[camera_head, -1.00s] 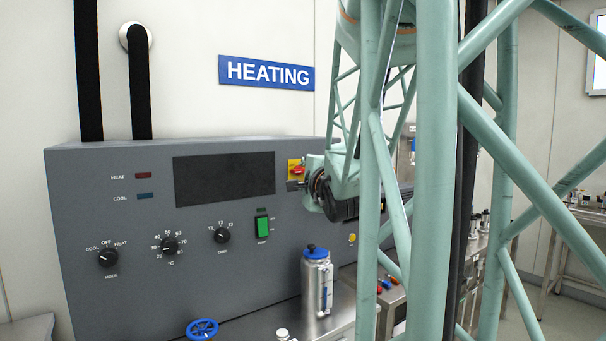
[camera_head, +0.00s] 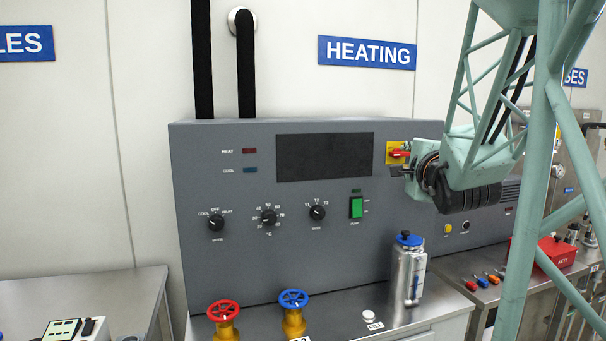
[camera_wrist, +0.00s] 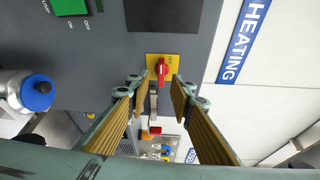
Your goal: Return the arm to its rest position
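My arm is a pale green lattice with a dark wrist, reaching in from the right in the head view. My gripper (camera_head: 408,172) is beside the red rotary switch (camera_head: 398,153) on its yellow plate, at the right part of the grey heating panel (camera_head: 215,275). In the wrist view my gripper (camera_wrist: 156,88) has its two ribbed fingers spread apart with nothing held between them. The red switch (camera_wrist: 162,70) shows just beyond the fingertips; I cannot tell whether they touch the plate. The rest position is not marked in view.
A metal bottle with a blue cap (camera_head: 408,268) stands on the bench below the gripper. Red (camera_head: 223,311) and blue (camera_head: 293,299) valve wheels stand at the front. A red box (camera_head: 543,253) is at right. The air before the panel's left part is free.

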